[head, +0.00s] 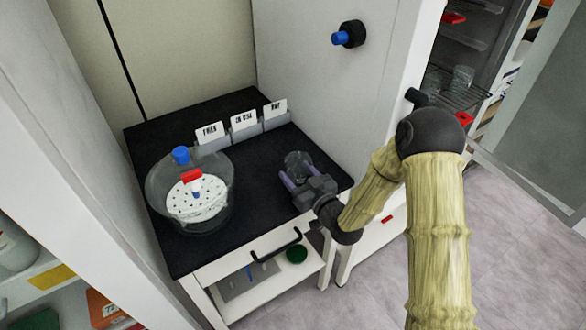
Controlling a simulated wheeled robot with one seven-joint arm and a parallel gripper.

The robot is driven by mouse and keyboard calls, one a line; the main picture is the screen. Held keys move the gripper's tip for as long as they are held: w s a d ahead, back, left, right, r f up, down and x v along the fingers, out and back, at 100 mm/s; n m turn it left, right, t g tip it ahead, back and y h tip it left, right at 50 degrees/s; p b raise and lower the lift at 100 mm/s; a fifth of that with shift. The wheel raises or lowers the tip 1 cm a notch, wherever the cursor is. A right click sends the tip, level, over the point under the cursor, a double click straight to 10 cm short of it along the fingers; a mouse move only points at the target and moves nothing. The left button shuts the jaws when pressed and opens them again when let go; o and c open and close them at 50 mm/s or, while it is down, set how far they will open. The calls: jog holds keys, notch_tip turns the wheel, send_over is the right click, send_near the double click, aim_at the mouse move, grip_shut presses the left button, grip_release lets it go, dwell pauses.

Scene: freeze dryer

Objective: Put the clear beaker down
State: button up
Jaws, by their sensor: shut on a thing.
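The clear beaker (297,162) is small and glassy and shows just past my gripper's fingers, over the right part of the black bench top. My gripper (292,180) is shut on the beaker, with a purple-edged finger on each side. The fingers and wrist hide the beaker's lower part, so I cannot tell whether its base touches the black top (262,190).
A clear round vessel (160,205) with a white perforated disc, a red-and-white piece and a blue cap stands at left. Labelled card holders (243,128) line the back. A tall white cabinet wall (310,75) with a blue-black knob (349,35) rises behind. A drawer handle (275,245) juts out in front.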

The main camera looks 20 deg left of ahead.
jog(key=x, duration=0.2)
jog(key=shift+w+a, duration=0.2)
jog(key=shift+a, duration=0.1)
jog(key=shift+f, duration=0.15)
jog(key=shift+d, duration=0.1)
jog(key=shift+s+f, duration=0.1)
jog(key=o, duration=1.1)
jog(key=b+v, duration=0.1)
jog(key=v, duration=1.1)
